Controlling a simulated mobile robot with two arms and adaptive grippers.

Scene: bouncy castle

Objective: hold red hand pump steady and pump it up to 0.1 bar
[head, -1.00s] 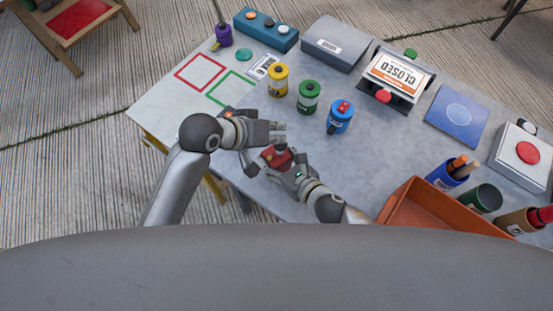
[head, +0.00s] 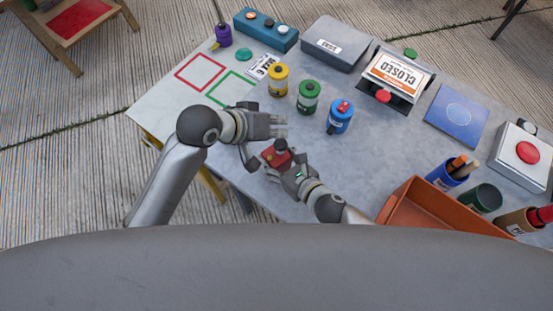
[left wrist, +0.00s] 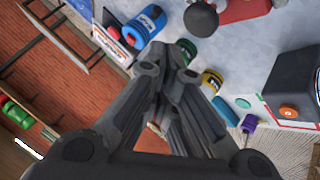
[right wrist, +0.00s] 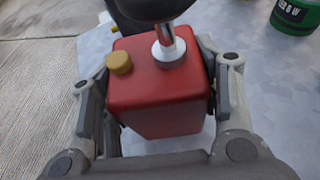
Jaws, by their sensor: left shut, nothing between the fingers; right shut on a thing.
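The red hand pump (head: 276,160) stands at the table's front edge, with a black knob (head: 281,145) on top. In the right wrist view its red body (right wrist: 155,95) carries a yellow cap (right wrist: 120,63) and a silver rod (right wrist: 168,45) under the black knob. My right gripper (head: 287,167) is shut on the pump body, one finger on each side. My left gripper (head: 282,126) is shut and empty, just up and left of the knob and apart from it. In the left wrist view the pump (left wrist: 245,10) and knob (left wrist: 200,18) show at the top edge.
Yellow (head: 278,82), green (head: 308,97) and blue (head: 340,117) canisters stand behind the pump. An orange tray (head: 420,207) and several cups are at the right. Red and green outlined squares mark clear table at the left.

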